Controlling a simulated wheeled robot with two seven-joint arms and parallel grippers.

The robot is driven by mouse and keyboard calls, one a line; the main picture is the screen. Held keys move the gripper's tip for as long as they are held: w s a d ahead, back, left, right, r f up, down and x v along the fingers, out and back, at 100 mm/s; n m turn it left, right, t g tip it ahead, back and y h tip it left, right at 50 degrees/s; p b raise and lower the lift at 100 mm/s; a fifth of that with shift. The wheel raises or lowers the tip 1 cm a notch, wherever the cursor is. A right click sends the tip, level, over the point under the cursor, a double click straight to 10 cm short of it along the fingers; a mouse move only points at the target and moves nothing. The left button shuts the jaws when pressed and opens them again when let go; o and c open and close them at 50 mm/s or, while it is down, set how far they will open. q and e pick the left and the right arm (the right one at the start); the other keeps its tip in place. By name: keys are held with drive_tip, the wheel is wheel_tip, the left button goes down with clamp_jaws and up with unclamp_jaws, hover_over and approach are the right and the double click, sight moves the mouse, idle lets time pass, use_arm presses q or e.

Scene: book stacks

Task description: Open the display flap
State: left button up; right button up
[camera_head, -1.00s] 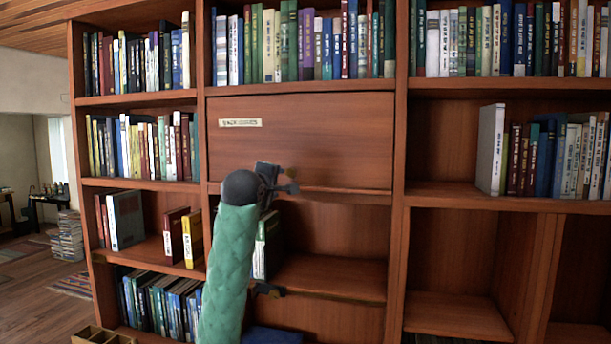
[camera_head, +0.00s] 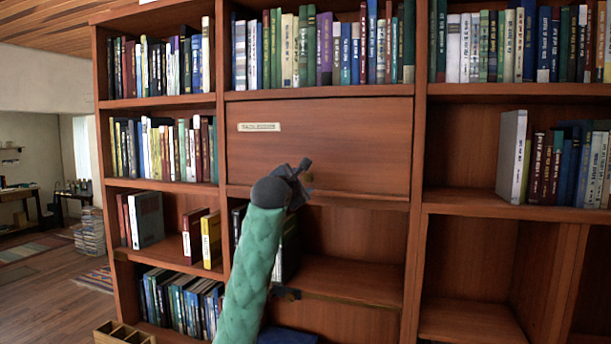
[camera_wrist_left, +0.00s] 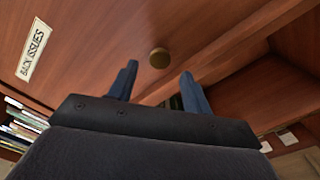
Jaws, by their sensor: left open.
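The display flap (camera_head: 350,140) is a closed reddish-brown wooden panel in the middle column of the bookcase, with a pale label (camera_head: 259,127) at its upper left. My left gripper (camera_head: 306,172) is in front of the flap's lower part. In the wrist view its two fingers (camera_wrist_left: 158,85) are spread, with the knob beyond and between their tips, not gripped. In the head view the knob is mostly hidden by the gripper. My right gripper is out of view.
Rows of books (camera_head: 320,48) fill the shelf above the flap. Below it is an open shelf (camera_head: 350,275) with a few books at its left. A wooden divided box (camera_head: 122,333) is at the lower left. The floor (camera_head: 50,285) further left is partly clear.

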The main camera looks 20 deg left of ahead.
sight(307, 178)
use_arm(q)
drive_tip(key=w, duration=0.1)
drive_tip(key=w+p, duration=0.1)
drive_tip(key=w, duration=0.1)
drive_tip(key=shift+w+d+r+p, duration=0.15)
drive_tip(key=shift+w+d+p, duration=0.05)
drive_tip(key=shift+p, duration=0.1)
drive_tip(key=shift+w+a, duration=0.1)
drive_tip(key=shift+w, duration=0.4)
clamp_jaws()
